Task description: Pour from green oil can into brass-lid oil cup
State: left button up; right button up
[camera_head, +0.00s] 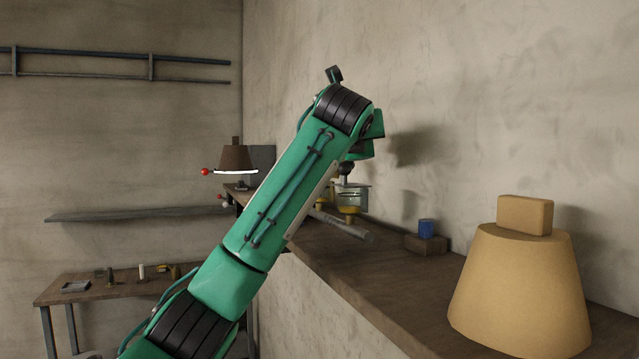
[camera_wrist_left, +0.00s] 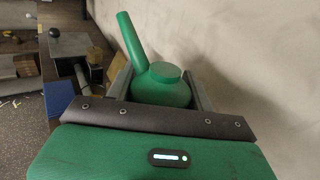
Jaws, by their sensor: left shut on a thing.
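A green oil can (camera_wrist_left: 162,90) with a round body, flat cap and long spout sits between the fingers of my left gripper (camera_wrist_left: 158,76) in the left wrist view. The gripper is shut on it. The spout points up and to the left in that view. In the head view my green left arm crosses the middle and hides most of the gripper and can. A small clear cup with brass-coloured parts (camera_head: 350,198) stands on the shelf just below and beyond the wrist; it may be the brass-lid oil cup, but its lid is not clear. My right gripper is not in view.
A brown ledge (camera_head: 385,282) runs along the right wall. It bears a large tan cone (camera_head: 520,290) with a block on top, and a blue piece (camera_head: 426,228) on a dark block. A low table (camera_head: 110,290) with small items stands at left.

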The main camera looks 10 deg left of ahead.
pick_arm(q)
jog(key=shift+w+a+r+n+g, duration=0.1)
jog(key=shift+w+a+n+g, duration=0.25)
jog(key=shift+n+g, duration=0.35)
jog(key=shift+w+a+f+n+g+h, duration=0.6)
jog(key=shift+a+f+n+g, duration=0.2)
jog(key=shift+n+g, duration=0.15)
jog(key=shift+w+a+f+n+g+h, duration=0.2)
jog(key=shift+n+g+h, duration=0.2)
jog(key=shift+n+g, duration=0.15)
dwell(2.6)
jog(key=shift+f, duration=0.4)
dwell(1.9)
jog(key=shift+s+d+r+m+t+y, duration=0.4)
jog(key=shift+d+r+m+t+y, duration=0.1)
jog(key=shift+r+m+t, duration=0.3)
